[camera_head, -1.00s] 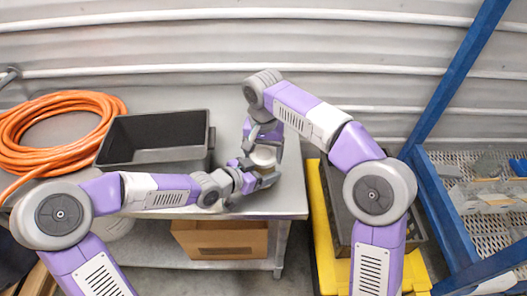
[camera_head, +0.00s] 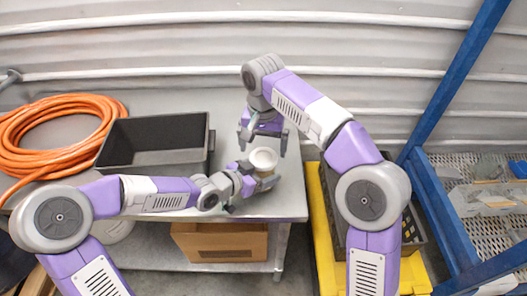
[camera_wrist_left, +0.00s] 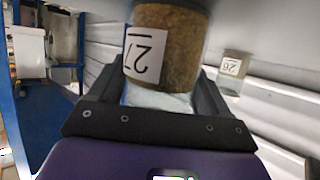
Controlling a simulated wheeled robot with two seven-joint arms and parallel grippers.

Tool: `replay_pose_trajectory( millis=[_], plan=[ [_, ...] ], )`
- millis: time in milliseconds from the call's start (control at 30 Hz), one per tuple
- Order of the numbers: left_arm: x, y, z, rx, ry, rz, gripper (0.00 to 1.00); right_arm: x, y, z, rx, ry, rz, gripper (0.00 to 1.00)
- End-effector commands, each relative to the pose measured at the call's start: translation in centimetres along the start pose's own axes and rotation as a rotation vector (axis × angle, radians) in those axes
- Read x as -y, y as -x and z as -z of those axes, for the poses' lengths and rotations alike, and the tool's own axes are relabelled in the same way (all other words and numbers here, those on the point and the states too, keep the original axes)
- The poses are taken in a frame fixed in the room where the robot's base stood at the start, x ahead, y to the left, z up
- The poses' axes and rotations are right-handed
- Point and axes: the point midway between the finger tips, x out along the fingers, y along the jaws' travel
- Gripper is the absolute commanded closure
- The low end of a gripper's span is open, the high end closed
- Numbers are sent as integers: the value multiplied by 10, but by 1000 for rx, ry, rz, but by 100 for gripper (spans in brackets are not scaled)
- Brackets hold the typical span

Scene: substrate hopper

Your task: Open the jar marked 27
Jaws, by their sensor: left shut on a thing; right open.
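The jar marked 27 (camera_head: 263,159) stands upright at the front right of the grey table, with its round white top facing up. In the left wrist view the jar (camera_wrist_left: 170,45) shows brown contents and a white label with an upside-down 27. My left gripper (camera_head: 256,181) is shut around the jar's side. Its dark fingers flank the jar in the left wrist view. My right gripper (camera_head: 263,138) is open and empty, pointing down just behind and above the jar, with its fingers spread apart.
A black open bin (camera_head: 155,145) and a coiled orange hose (camera_head: 55,130) lie on the table to the left. A jar marked 26 (camera_wrist_left: 233,70) shows in the left wrist view.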

Motion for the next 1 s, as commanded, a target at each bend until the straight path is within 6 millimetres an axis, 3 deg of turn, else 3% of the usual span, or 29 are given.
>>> replay_pose_trajectory(
  millis=[233,500,667,833,1000],
  plan=[
    [0,0,0,-1,0,0,100,0,10,0,0,-69,-1,0],
    [0,0,0,-1,0,1,100,0,32,1,-1,-436,-1,0],
    [0,0,0,-1,0,1,100,0,38,0,0,-569,-1,0],
    [1,0,0,-1,0,1,100,-1,29,0,2,-597,-4,0],
    [1,0,0,-1,0,1,100,-2,8,0,2,-596,-6,0]
  ],
)
